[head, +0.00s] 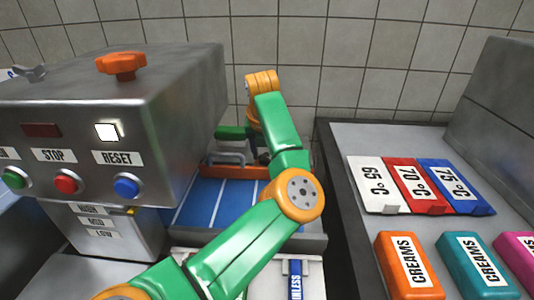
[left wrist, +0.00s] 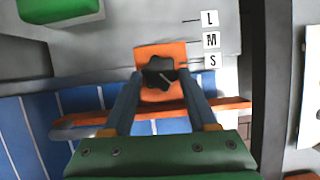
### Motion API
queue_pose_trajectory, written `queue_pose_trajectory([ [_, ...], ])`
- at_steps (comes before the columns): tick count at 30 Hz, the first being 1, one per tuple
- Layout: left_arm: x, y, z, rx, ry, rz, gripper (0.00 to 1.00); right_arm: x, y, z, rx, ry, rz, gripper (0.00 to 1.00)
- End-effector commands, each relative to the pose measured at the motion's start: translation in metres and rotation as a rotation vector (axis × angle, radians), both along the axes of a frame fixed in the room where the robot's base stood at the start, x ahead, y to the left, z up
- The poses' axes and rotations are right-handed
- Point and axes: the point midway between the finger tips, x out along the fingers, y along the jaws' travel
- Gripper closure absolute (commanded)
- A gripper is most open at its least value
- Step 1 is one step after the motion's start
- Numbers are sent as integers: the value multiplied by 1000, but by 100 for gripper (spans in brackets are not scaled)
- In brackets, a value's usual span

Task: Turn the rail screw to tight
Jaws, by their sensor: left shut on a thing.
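The rail screw (left wrist: 160,70) is a black star-shaped knob on an orange rail block (left wrist: 148,50), seen from above in the left wrist view. A light line runs across the knob. My left gripper (left wrist: 163,78) has its two dark fingers on either side of the knob and is shut on it. In the head view the left gripper (head: 262,157) is small and partly hidden by my green and orange arm, and the screw cannot be made out. The orange rail (head: 238,171) lies across the blue striped bed. My right gripper is not in view.
Letters L, M and S (left wrist: 212,61) mark the plate beside the orange block. A green block (left wrist: 60,10) is at upper left. A grey machine (head: 150,90) with an orange knob (head: 122,65) stands left. Coloured labelled blocks (head: 408,265) lie on the right counter.

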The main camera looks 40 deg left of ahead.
Motion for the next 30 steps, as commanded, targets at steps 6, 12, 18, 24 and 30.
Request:
queue_pose_trajectory([
  [6,-1,1,-3,-2,-2,-145,97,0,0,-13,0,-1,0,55],
  [12,-2,3,-2,-2,-3,-331,97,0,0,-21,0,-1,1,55],
  [18,-2,5,-1,-2,-3,-512,97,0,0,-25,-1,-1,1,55],
  [24,-2,6,0,-1,-2,-666,97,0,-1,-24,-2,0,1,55],
  [30,-2,7,1,-1,-2,-778,97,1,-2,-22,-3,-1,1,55],
])
